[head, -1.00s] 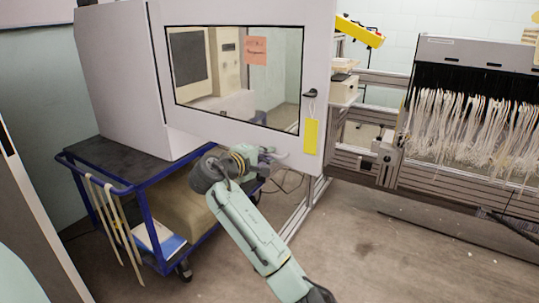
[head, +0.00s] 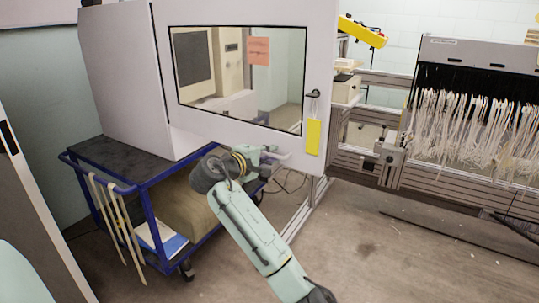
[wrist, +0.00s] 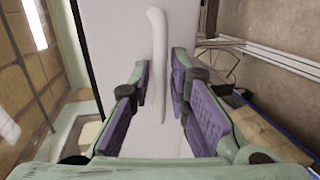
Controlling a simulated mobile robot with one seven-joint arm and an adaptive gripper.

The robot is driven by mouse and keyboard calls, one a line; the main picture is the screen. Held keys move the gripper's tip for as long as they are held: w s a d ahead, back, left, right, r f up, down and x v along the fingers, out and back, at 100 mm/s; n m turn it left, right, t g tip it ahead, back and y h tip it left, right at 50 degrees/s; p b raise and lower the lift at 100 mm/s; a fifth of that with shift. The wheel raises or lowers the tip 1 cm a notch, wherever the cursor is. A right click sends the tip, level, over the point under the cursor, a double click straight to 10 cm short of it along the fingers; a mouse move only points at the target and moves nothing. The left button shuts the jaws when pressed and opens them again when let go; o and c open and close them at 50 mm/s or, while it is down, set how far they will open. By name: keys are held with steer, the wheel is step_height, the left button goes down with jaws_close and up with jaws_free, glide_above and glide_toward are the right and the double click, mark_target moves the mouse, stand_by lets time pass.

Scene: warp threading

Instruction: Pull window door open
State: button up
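The window door (head: 318,60) is a white panel with a dark-edged glass pane (head: 240,80). It stands upright on the white cabinet. A small black latch (head: 312,95) with a yellow tag (head: 314,136) is on its right side. My gripper (head: 279,157) is at the door's lower edge, below the pane, and its fingers are small there. In the wrist view my gripper (wrist: 160,98) is open, with purple pads. A pale, curved handle-like bar (wrist: 156,60) runs between the fingers, with gaps visible beside it. Whether any pad touches it I cannot tell.
A blue cart (head: 150,207) with a box on its lower shelf stands under the cabinet (head: 118,80). A loom with hanging white threads (head: 460,125) and a metal frame is at the right. The floor (head: 385,250) at the front right is mostly clear.

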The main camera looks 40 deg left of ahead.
steer(key=v, duration=1.1)
steer(key=shift+s, duration=0.45)
steer(key=shift+r, duration=0.1)
